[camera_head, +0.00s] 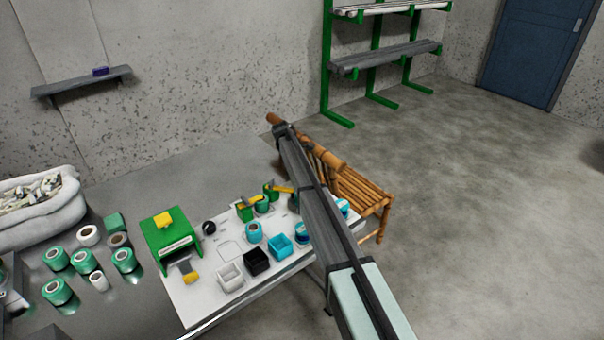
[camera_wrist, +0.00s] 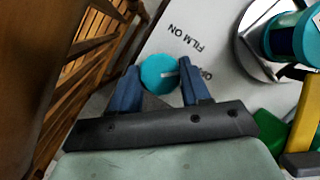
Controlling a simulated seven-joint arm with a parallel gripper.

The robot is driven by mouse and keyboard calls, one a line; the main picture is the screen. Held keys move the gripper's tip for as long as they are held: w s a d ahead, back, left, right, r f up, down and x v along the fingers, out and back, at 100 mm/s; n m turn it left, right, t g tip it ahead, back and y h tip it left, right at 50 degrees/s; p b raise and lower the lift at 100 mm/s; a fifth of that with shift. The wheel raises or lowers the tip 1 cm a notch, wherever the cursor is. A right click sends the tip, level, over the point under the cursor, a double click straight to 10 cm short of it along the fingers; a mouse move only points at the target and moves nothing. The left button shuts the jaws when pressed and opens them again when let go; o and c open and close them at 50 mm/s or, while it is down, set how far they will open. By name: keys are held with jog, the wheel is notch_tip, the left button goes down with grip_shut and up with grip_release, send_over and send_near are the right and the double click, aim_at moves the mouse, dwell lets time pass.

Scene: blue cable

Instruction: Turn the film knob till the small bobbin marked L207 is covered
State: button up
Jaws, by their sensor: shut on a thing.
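The film knob (camera_wrist: 158,73) is a round teal cap with a pale mark, on a white panel beside the words "FILM ON" and a partly covered "OF". My gripper (camera_wrist: 158,80) has its two blue fingers on either side of it, shut on it. A teal bobbin (camera_wrist: 302,38) with a dark band is at the upper right of the wrist view, by a round metal plate (camera_wrist: 250,45). No L207 mark is readable, so I cannot tell which bobbin carries it. In the head view my arm hides the knob and my fingertips.
The white board (camera_head: 205,305) holds a green box (camera_head: 165,245), a white bin (camera_head: 230,277), a black bin (camera_head: 257,262) and a teal bin (camera_head: 281,246). Green spools (camera_head: 84,261) lie at left. A bamboo bench (camera_head: 368,190) stands close beside the board. Floor at right is clear.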

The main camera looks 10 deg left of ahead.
jog(key=shift+m+g, duration=0.3)
jog(key=shift+m, duration=0.4)
jog(key=o, duration=1.1)
jog(key=shift+c, duration=0.2)
jog(key=v, duration=1.4)
jog(key=shift+w+d, duration=0.1)
jog(key=shift+d, duration=0.05)
